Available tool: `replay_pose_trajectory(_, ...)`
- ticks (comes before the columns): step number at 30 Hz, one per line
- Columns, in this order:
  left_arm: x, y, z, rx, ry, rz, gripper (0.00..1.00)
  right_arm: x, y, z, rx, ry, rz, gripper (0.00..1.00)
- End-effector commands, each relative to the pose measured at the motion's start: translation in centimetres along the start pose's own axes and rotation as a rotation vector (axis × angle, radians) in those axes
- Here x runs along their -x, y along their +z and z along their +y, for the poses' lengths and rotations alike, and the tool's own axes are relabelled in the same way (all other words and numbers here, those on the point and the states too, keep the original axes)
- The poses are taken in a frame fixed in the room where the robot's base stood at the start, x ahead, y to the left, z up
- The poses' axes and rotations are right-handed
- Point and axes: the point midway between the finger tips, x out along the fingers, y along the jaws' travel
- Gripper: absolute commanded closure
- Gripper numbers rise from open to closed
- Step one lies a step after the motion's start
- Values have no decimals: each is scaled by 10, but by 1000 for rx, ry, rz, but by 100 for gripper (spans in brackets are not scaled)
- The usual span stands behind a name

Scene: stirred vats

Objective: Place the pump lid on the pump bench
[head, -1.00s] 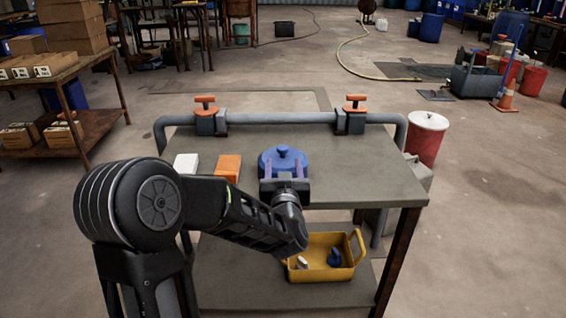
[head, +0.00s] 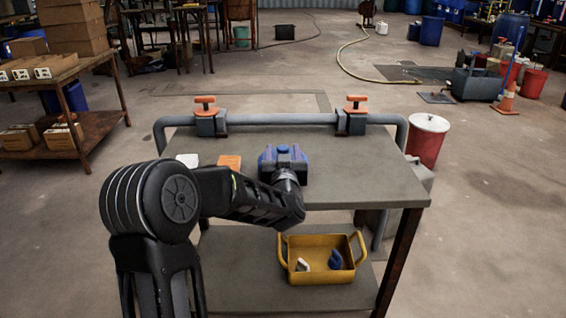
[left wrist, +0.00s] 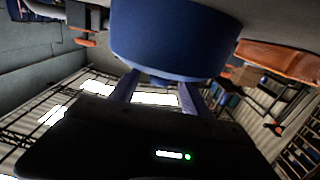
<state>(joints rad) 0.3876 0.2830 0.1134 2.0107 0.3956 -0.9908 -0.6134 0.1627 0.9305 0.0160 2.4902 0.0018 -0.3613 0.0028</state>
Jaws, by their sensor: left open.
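The blue pump lid (head: 282,150) sits on the grey top of the bench (head: 350,170), near its middle, largely hidden by my left gripper (head: 284,158). My left gripper is open, with its two fingers reaching forward at the lid. In the left wrist view the lid's rounded blue side (left wrist: 175,40) fills the top middle. The two fingertips (left wrist: 158,85) stand apart just below it there; I cannot tell whether they touch it. My right gripper is not in view.
A white block (head: 188,160) and an orange block (head: 229,162) lie left of the lid. A grey pipe (head: 280,119) with two orange-handled valves runs along the back. A yellow basket (head: 322,270) stands on the lower shelf. The bench top's right side is clear.

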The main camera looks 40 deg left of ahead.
Motion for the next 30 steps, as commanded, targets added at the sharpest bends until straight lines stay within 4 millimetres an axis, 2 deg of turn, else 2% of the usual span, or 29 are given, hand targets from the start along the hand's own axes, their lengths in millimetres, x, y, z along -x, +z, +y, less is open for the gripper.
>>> replay_pose_trajectory(19,-4,0,0,0,1,0,45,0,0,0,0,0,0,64)
replay_pose_trajectory(30,-4,0,0,0,1,0,75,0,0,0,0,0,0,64)
